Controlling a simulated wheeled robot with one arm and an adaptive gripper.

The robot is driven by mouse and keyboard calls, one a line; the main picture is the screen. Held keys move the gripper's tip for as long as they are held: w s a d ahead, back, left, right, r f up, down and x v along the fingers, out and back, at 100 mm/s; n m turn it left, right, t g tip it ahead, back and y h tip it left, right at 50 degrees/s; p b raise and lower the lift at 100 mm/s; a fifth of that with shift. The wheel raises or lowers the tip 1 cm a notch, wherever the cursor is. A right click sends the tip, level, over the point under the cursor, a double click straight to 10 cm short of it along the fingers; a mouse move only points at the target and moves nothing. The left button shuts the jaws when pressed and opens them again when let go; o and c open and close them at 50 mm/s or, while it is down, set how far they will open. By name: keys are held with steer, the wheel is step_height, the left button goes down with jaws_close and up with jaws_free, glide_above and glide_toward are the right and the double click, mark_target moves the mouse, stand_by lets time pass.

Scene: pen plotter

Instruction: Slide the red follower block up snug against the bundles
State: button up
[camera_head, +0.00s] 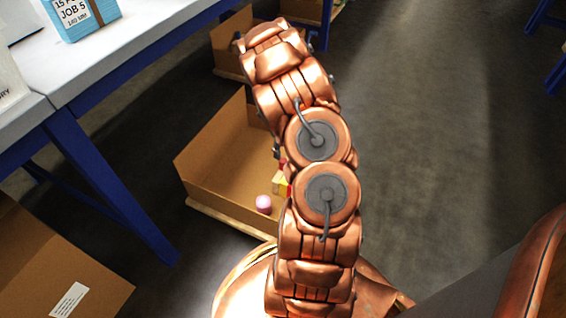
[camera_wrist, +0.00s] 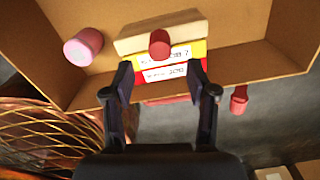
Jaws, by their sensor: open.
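In the wrist view, a pale wooden block (camera_wrist: 190,32) lies in a cardboard box, with a short red cylinder (camera_wrist: 160,43) at its near side. A yellow labelled bundle (camera_wrist: 199,47) and a red labelled bundle (camera_wrist: 154,74) lie side by side in front of it. I cannot tell for certain which red piece is the follower block. My gripper (camera_wrist: 160,84) is open, its fingers apart at the near side of the red bundle, with nothing visibly held. In the head view my arm hides the gripper and most of these pieces; a bit of yellow (camera_head: 282,185) shows.
The open cardboard box (camera_head: 212,148) stands on the floor beside a blue-legged table (camera_head: 110,195). A pink cylinder (camera_wrist: 83,46) lies left of the wooden block. A red handle-like piece (camera_wrist: 239,99) shows at the box's near side.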

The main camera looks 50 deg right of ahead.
step_height(320, 180, down, 7)
steer(key=b, duration=0.2)
steer(key=shift+f+b, duration=0.15)
steer(key=shift+b, duration=0.2)
jaws_close()
stand_by(0.3)
